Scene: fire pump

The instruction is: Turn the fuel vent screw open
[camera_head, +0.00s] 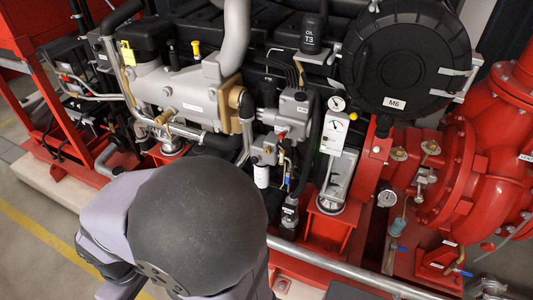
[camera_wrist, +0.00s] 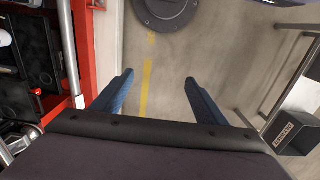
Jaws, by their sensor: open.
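The fuel vent screw cannot be made out for certain in either view; it may be too small to tell or hidden. The engine (camera_head: 185,92) with its grey block, pipes and small fittings fills the upper middle of the head view. A grey filter housing with small valves (camera_head: 294,105) sits right of the block. My gripper (camera_wrist: 160,76) shows in the wrist view as two blue fingers spread wide apart, with only bare floor seen between them. It holds nothing and touches nothing. In the head view my own arm covers the lower middle and hides the gripper.
A large black round cover (camera_head: 405,60) marked M6 and red pump casings (camera_head: 500,150) stand at the right. A silver rail (camera_head: 345,272) runs along the engine's front. In the wrist view, a red frame (camera_wrist: 78,40) is left and a dark box (camera_wrist: 296,132) right.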

